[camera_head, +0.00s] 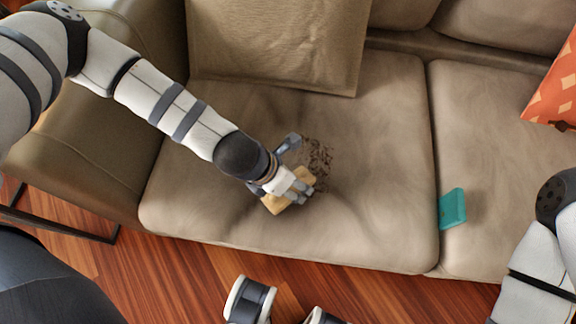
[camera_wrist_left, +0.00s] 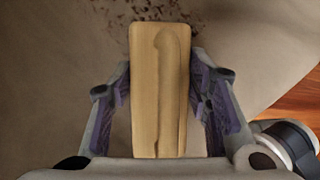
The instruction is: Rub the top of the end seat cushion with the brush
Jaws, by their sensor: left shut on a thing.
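The end seat cushion (camera_head: 385,150) is the left beige-brown sofa seat, with a patch of dark specks (camera_head: 320,155) on its top. My left gripper (camera_head: 290,190) is over the front-middle part of this cushion. It is shut on the brush (camera_head: 273,204), a tan wooden block. In the left wrist view the brush (camera_wrist_left: 160,90) lies between the two fingers, its grooved back facing the camera. Dark specks show on the cushion just beyond the brush's far end. The brush's underside is hidden, so I cannot tell whether it touches the cushion. My right gripper is out of view.
A brown back pillow (camera_head: 280,45) leans at the rear of the cushion. The sofa arm (camera_head: 75,150) stands at left. A small teal object (camera_head: 452,208) rests near the seam at right. An orange patterned pillow (camera_head: 555,90) is at far right. Wooden floor (camera_head: 180,275) lies in front.

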